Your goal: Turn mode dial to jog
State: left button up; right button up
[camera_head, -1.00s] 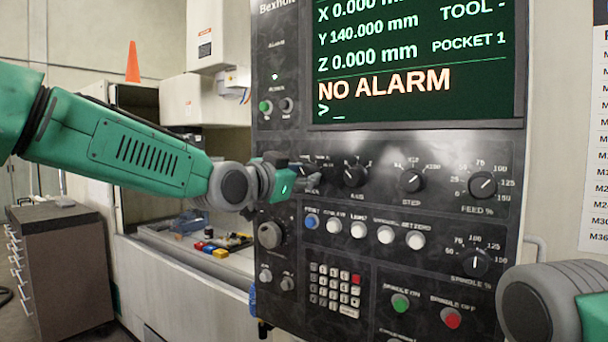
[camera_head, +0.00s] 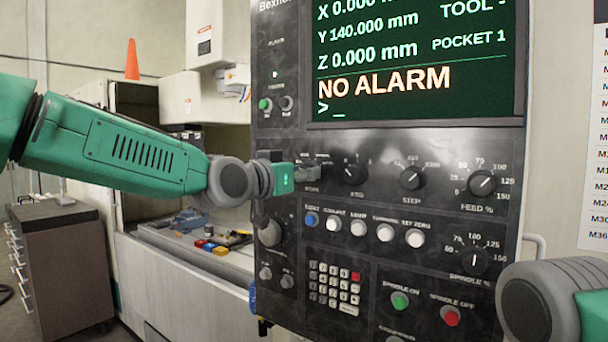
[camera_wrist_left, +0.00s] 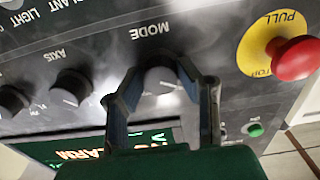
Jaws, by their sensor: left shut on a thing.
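The mode dial (camera_wrist_left: 160,82) is a round dark knob on the black control panel, under the MODE label, which reads upside down in the left wrist view. My left gripper (camera_wrist_left: 160,74) has one finger on each side of the dial and is shut on it. In the head view the left gripper (camera_head: 308,172) reaches the panel from the left, at the left end of the upper dial row. Its fingers cover the dial there. The dial's pointer and the mode it points to cannot be made out. My right gripper is out of view; only part of my right arm shows at the lower right.
The axis dial (camera_head: 354,173) and step dial (camera_head: 411,178) sit right of the mode dial. A row of push buttons (camera_head: 358,229) lies below. A red emergency stop (camera_wrist_left: 295,58) on a yellow disc stands out near the left gripper. The screen (camera_head: 415,60) reads NO ALARM.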

pick_arm(q)
jog(key=shift+d+f, duration=0.1)
jog(key=shift+f, duration=0.25)
jog(key=o, duration=1.1)
jog(key=shift+o, duration=0.2)
jog(key=shift+r, duration=0.1)
jog(key=shift+r, duration=0.1)
jog(key=v, duration=1.2)
jog(key=shift+w, duration=0.15)
